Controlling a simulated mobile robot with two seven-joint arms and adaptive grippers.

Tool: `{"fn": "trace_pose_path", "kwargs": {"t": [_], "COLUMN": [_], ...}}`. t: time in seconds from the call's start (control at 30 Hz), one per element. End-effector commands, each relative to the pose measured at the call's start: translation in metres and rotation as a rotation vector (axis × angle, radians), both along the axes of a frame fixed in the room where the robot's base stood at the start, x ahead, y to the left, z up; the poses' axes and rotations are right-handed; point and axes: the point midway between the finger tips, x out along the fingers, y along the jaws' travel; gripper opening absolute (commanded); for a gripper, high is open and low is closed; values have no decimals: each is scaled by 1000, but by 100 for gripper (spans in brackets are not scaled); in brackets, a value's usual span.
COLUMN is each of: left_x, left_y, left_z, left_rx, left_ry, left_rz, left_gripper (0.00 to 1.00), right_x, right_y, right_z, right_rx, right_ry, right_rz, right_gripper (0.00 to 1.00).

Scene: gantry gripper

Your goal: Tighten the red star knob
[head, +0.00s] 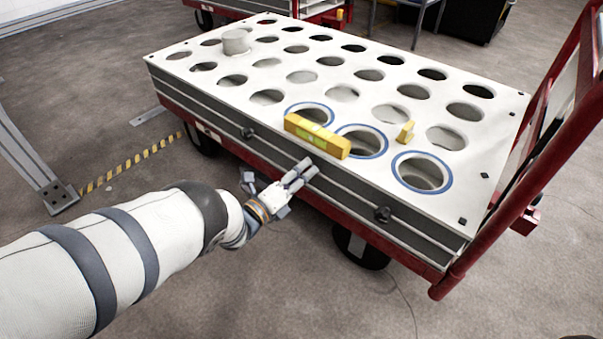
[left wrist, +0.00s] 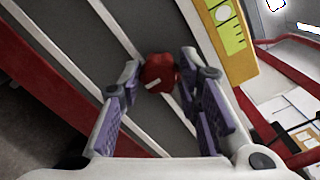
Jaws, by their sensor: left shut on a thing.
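The red star knob (left wrist: 158,73) shows in the left wrist view on the grey striped side of the cart's rack, with a small white mark on it. In the head view my left gripper (head: 301,174) reaches the rack's near side, below the yellow block, and hides the knob. My right gripper is in neither view.
The white rack top (head: 300,53) has rows of round holes, several with blue rings. A yellow block with a green window (head: 318,135) lies at its near edge, close above my gripper. Dark knobs (head: 382,214) stick out along the side. A red handle frame (head: 500,225) stands right.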

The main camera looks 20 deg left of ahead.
Motion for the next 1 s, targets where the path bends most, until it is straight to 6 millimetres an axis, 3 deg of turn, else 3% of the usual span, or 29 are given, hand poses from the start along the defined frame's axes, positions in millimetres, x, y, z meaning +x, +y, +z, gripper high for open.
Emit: {"fn": "trace_pose_path", "kwargs": {"t": [0.57, 0.6, 0.7, 1.0], "left_x": [-2, -2, -2, -2], "left_y": [-2, -2, -2, 0], "left_z": [-2, -2, -2, -2], "left_rx": [34, 34, 32, 32], "left_ry": [-7, -7, -7, -8], "left_rz": [-5, -5, -4, -2], "left_gripper": [3, 33, 51, 51], "right_x": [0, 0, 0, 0], "right_y": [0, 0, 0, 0], "right_z": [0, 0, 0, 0], "right_rx": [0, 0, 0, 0], "right_ry": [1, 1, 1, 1], "right_rz": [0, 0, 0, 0], "right_gripper": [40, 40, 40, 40]}}
